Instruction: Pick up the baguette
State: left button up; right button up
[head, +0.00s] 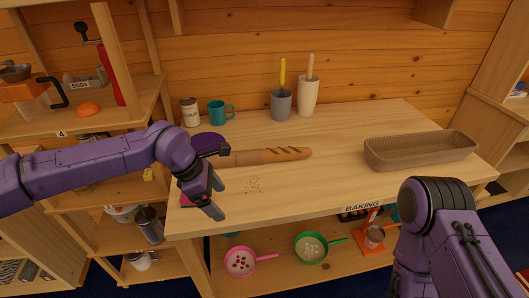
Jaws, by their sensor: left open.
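The baguette (287,154) lies on the wooden table, pointing left to right, with scored marks on its right end. Its left part is a plainer brown, and its far left end is partly hidden behind my left gripper (217,198). My left gripper is open and empty, pointing down near the table's left front edge, in front and to the left of the baguette. It is not around the bread. My right arm shows at the lower right, but its gripper is out of view.
A wicker basket (420,150) sits at the table's right. A flour canister (190,112), a teal mug (219,113), a grey pot (281,105) and a cream vase (307,97) stand at the back. Crumbs (254,185) lie in front of the baguette. Pans sit on the shelf below.

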aim_at(246, 157)
jog(key=u, duration=0.05)
jog(key=i, duration=0.9)
